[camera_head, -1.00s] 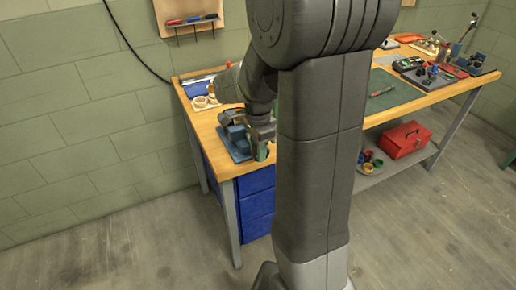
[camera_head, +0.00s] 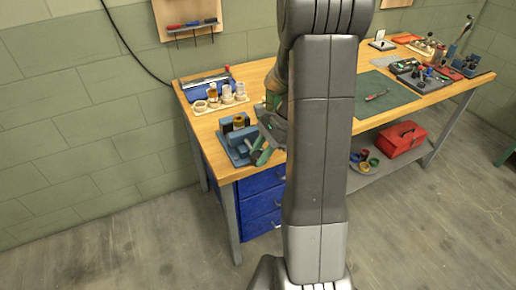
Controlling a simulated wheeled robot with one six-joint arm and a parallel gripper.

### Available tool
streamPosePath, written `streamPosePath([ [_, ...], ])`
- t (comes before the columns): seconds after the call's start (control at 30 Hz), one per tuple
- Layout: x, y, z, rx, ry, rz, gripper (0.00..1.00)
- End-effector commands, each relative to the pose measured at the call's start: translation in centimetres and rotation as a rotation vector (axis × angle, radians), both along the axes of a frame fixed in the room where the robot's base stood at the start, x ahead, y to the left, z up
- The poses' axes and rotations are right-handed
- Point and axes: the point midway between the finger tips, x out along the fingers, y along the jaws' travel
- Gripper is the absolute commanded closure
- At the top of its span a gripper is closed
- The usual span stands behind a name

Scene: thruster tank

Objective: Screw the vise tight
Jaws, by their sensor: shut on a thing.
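The blue vise (camera_head: 236,148) stands on the near left corner of the wooden bench. A dark piece with an amber top (camera_head: 239,122) sits at its jaws; I cannot tell how firmly it is held. My gripper (camera_head: 261,153) is at the vise's right side, low and tilted, with greenish fingers towards the screw end. It is shut on what looks like the vise handle, which the fingers mostly hide. My own arm column covers the area right of the gripper.
Behind the vise, a wooden rack (camera_head: 221,102) holds several small jars, with a blue tray (camera_head: 208,86) behind it. A green mat (camera_head: 398,96) and several tools lie on the right of the bench. A red toolbox (camera_head: 402,139) stands on the lower shelf.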

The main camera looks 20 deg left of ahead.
Motion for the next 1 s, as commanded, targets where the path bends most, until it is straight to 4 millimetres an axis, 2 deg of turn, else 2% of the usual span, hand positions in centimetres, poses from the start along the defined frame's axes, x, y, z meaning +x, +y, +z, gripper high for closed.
streamPosePath([
  [0.03,-0.2,-0.5,-0.1,0.02,0.05,-0.002,0.92],
  [0.6,0.3,-1.0,-1.1,0.36,0.451,0.002,0.92],
  [1.0,0.5,-1.1,-1.4,0.512,0.628,0.003,0.92],
])
